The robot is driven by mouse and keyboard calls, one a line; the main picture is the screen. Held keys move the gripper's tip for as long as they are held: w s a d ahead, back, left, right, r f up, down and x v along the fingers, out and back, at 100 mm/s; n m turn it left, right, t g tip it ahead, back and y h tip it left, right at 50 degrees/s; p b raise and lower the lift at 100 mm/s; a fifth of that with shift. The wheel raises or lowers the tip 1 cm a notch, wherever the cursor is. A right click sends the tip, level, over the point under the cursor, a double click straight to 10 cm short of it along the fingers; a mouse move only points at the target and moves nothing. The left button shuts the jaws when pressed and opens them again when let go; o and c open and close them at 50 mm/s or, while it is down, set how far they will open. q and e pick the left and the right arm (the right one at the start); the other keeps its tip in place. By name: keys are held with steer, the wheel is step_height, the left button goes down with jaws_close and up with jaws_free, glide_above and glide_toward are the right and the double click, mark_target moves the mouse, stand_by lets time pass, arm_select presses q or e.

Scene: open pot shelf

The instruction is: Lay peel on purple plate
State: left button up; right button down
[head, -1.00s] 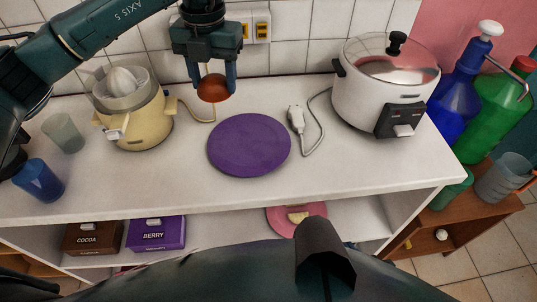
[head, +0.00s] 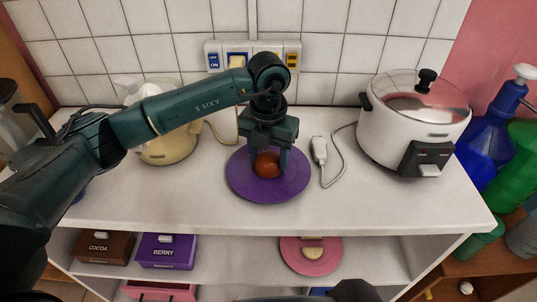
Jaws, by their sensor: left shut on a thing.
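The purple plate (head: 240,184) lies flat on the white shelf top. My left gripper (head: 268,161) points down over the plate, with its fingers on either side of a rounded red-brown peel (head: 268,167). It is shut on the peel. The peel appears at or just above the middle of the plate; I cannot tell whether it touches. The gripper hides the back of the plate. My right gripper is not in view.
A cream juicer (head: 166,148) stands left, partly behind my left arm. A white cooker (head: 400,135) stands right, with a white plug and cord (head: 320,150) between it and the plate. Below are a cocoa box (head: 104,247), a berry box (head: 168,252) and a pink plate (head: 312,267).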

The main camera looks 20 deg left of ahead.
mark_target(268, 155)
arm_select(q)
steer(key=shift+f, duration=0.2)
steer(key=shift+f, duration=0.15)
steer(key=o, duration=0.9)
steer(key=shift+r, duration=0.2)
step_height(268, 155, up, 12)
steer(key=shift+b, duration=0.4)
